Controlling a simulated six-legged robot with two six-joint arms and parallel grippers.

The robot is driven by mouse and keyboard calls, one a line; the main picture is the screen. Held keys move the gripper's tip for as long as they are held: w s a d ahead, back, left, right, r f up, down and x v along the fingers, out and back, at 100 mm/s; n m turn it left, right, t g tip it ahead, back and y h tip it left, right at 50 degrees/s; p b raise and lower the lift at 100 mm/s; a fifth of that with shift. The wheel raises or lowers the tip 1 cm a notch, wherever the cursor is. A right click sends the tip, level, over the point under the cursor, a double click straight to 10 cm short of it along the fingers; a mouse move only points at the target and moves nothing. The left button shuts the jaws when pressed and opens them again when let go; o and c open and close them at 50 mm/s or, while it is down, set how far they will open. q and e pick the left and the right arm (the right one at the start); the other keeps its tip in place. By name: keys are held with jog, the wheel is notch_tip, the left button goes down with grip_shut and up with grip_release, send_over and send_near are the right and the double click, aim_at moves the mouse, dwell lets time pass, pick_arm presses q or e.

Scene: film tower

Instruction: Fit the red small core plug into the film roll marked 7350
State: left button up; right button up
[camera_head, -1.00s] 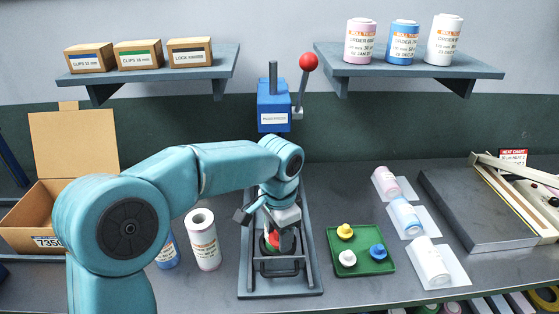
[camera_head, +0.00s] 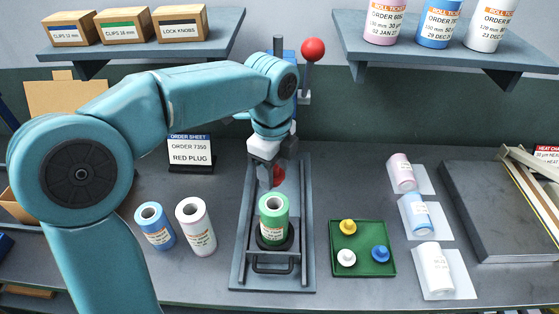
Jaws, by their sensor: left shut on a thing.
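My left gripper (camera_head: 268,172) is shut on the red small core plug (camera_head: 278,176), which shows partly between and beside the fingers. A green film roll (camera_head: 273,222) with a white label stands upright on the round black seat of the press (camera_head: 243,262). Its open core faces up and looks empty. The plug shows just above the roll's top in the picture, apart from the core; the exact gap is hard to judge. I cannot read a number on the roll's label. The order sheet (camera_head: 190,150) reads order 7350, red plug. My right gripper is not in view.
Three wrapped rolls lie farther right. The press's red-knobbed lever (camera_head: 313,50) rises behind my arm.

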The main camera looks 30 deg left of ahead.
aim_at(274, 196)
pick_arm(q)
jog(key=shift+s+d+f+b, duration=0.1)
jog(key=shift+d+f+b, duration=0.05)
jog(key=shift+f+b, duration=0.25)
notch_tip(274, 196, down, 4)
jog(key=b, duration=0.3)
jog(key=shift+s+r, duration=0.1)
jog(key=shift+f+b, duration=0.5)
jog(key=shift+b, duration=0.25)
jog(key=shift+p, duration=0.35)
jog(key=shift+f+b, duration=1)
jog(key=shift+f, duration=0.3)
dwell(0.4)
